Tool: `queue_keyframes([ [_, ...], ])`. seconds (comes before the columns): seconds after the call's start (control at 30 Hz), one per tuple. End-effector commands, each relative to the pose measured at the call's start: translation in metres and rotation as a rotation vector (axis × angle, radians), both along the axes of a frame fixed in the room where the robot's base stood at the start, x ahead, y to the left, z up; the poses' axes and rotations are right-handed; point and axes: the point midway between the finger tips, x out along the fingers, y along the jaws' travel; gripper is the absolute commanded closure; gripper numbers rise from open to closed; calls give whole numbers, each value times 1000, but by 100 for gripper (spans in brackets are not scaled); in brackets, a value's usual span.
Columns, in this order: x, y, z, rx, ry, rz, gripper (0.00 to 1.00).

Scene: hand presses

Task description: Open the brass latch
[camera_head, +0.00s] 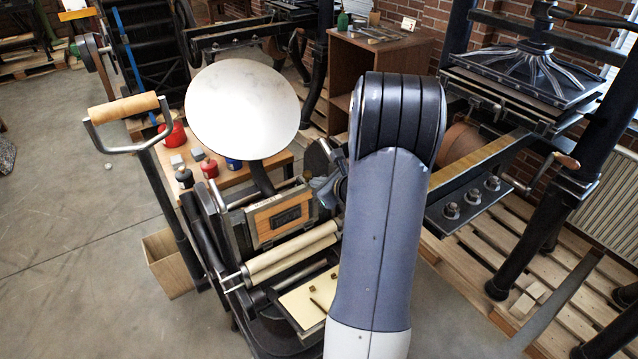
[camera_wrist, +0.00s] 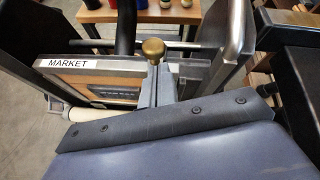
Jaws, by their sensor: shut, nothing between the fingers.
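The brass latch shows as a round brass knob (camera_wrist: 153,49) at the upper edge of the frame labelled MARKET (camera_wrist: 105,68) in the wrist view. My gripper (camera_wrist: 155,75) is shut and empty, its grey fingertips right at the near side of the knob. Whether they touch it I cannot tell. In the head view the wooden frame with a dark type block (camera_head: 283,217) stands in the press bed. My arm covers the space to its right there, and I cannot make out the brass knob.
A round ink disc (camera_head: 242,108) stands above the press, with a lever and wooden handle (camera_head: 124,109) to its left. Cream rollers (camera_head: 293,252) lie below the frame. A large iron press (camera_head: 535,75) stands at right.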

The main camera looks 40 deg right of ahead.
Motion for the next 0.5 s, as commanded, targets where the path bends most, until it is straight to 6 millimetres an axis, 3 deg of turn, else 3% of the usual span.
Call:
queue_keyframes([
  [0.5,2,0,7,2,74,0,100],
])
